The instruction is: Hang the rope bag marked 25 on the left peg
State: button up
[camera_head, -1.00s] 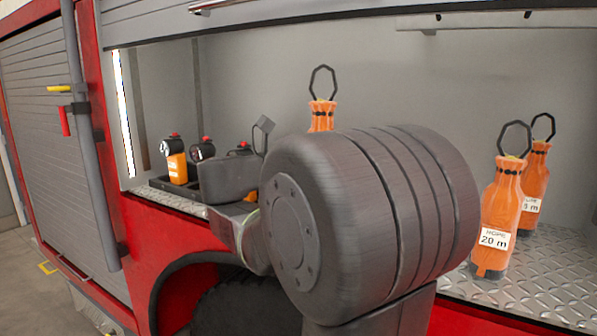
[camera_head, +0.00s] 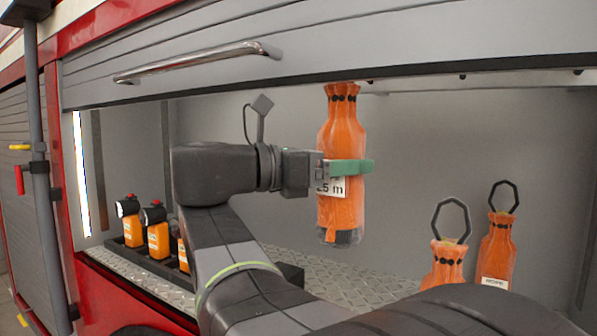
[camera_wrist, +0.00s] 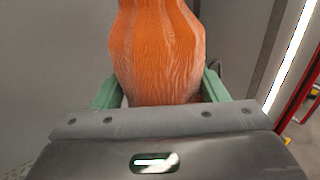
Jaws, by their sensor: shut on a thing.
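My gripper (camera_head: 346,172) is shut on an orange rope bag (camera_head: 341,125), its green fingers around the bag's middle. The bag hangs upright in the air above the compartment floor. Its white label is partly covered by a finger; the end reads "5 m". The bag's top loop is hidden behind the shutter edge. In the wrist view the bag (camera_wrist: 160,45) stands between both green fingers. Small dark peg tips (camera_head: 462,76) (camera_head: 578,71) show just under the shutter along a rail, right of the bag. Most of the rail is hidden, so I cannot tell which peg is the left one.
Two other orange rope bags with black loops (camera_head: 447,265) (camera_head: 497,250) stand on the tread-plate floor at right. Several orange lamps (camera_head: 158,238) stand in a dark tray at left. The rolled shutter (camera_head: 330,55) with its handle (camera_head: 195,64) overhangs the opening.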

jog(key=shift+w, duration=0.15)
jog(key=w+d+f+b, duration=0.2)
jog(key=w+d, duration=0.4)
jog(key=w, duration=0.3)
jog(key=shift+w+d+f, duration=0.15)
jog(key=shift+d+f, duration=0.1)
jog(key=shift+f, duration=0.05)
dwell(1.2)
dwell(0.6)
jog(key=o, duration=1.7)
jog(key=shift+f, duration=0.15)
jog(key=shift+a, duration=0.1)
